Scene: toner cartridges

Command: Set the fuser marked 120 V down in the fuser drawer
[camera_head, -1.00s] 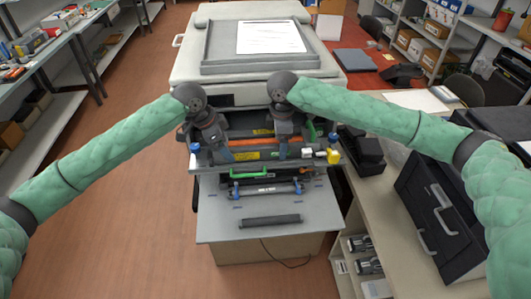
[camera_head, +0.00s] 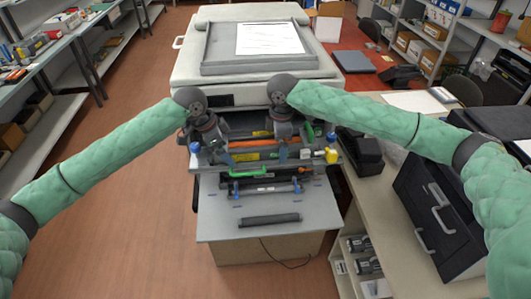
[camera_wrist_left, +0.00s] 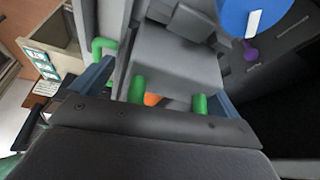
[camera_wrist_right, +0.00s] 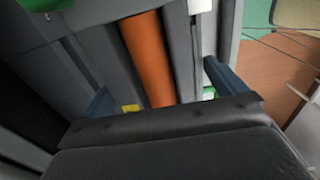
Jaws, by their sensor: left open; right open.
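A dark unit with an orange roller (camera_head: 252,143) and a yellow label (camera_head: 243,156) lies across the open front of the copier; I take it to be the fuser, but no 120 V marking is readable. My left gripper (camera_head: 218,152) is open at its left part. In the left wrist view, green tabs (camera_wrist_left: 200,103) show between its spread blue fingers (camera_wrist_left: 158,92). My right gripper (camera_head: 284,152) is open at its right part. In the right wrist view, the orange roller (camera_wrist_right: 148,55) shows between its fingers (camera_wrist_right: 160,90). I cannot clearly tell the fuser drawer's edges.
A grey shelf (camera_head: 215,222) juts out in front with a dark bar (camera_head: 269,220) on it. A green-handled part (camera_head: 250,172) sits behind. A white counter stands right with a black case (camera_head: 440,220). Open floor (camera_head: 140,250) lies left.

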